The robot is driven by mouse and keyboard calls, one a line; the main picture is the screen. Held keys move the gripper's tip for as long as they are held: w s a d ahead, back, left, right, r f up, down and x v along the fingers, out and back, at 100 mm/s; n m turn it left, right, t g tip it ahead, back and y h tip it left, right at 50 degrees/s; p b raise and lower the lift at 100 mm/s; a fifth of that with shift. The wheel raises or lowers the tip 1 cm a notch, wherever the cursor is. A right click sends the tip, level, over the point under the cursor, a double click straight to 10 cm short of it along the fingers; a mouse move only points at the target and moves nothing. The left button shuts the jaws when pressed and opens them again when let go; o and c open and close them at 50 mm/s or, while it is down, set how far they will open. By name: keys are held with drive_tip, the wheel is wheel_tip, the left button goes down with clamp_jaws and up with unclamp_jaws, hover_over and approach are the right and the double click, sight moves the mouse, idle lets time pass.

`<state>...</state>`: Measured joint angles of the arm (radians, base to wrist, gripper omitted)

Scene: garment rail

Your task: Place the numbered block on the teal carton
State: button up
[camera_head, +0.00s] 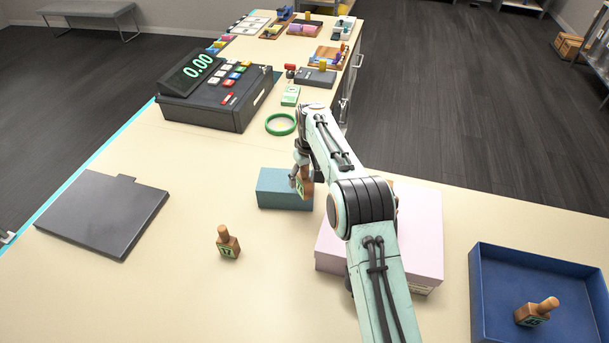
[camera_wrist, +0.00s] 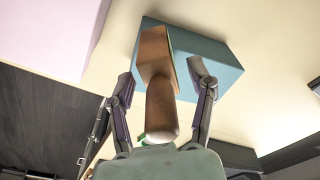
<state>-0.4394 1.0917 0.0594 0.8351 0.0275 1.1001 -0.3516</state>
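A wooden numbered block (camera_head: 306,188) with a green label and round handle is at the right front of the teal carton (camera_head: 274,190). Its number is too small to read. In the wrist view the block (camera_wrist: 157,50) overlaps the carton (camera_wrist: 215,75), handle towards me. The head view does not show clearly whether its base rests fully on the carton top. My gripper (camera_wrist: 160,72) points down around the block, one finger on each side, with narrow gaps showing between fingers and wood. In the head view my gripper (camera_head: 300,172) partly hides the block.
Another block (camera_head: 228,243), marked 17, stands left front. A third (camera_head: 534,313) is in the blue tray (camera_head: 480,290). A pink box (camera_head: 415,225) lies under my arm. A green ring (camera_head: 281,124), cash register (camera_head: 215,100) and dark grey panel (camera_head: 105,213) surround clear tabletop.

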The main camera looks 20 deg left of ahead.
sight(308, 181)
drive_tip(key=shift+r, duration=0.1)
wheel_tip(308, 181, up, 12)
drive_tip(key=s+d, duration=0.1)
idle(0.4)
drive_tip(key=shift+r, duration=0.1)
drive_tip(key=s+d+r+m, duration=0.2)
drive_tip(key=s+d+r, duration=0.2)
drive_tip(key=s+d, duration=0.25)
drive_tip(key=s+d+r+m, duration=0.2)
drive_tip(key=s+d+r, duration=0.2)
drive_tip(key=s+d, duration=0.3)
drive_tip(key=s+d+f+m, duration=0.2)
drive_tip(key=s+d+f, duration=0.1)
drive_tip(key=s, duration=0.8)
drive_tip(key=s+d+f+m+g, duration=0.1)
drive_tip(key=s+d+f, duration=0.3)
drive_tip(key=s, duration=0.7)
drive_tip(key=shift+s+d+m, duration=0.25)
drive_tip(key=shift+d+m, duration=0.15)
drive_tip(key=shift+d, duration=0.75)
drive_tip(key=shift+c, duration=0.2)
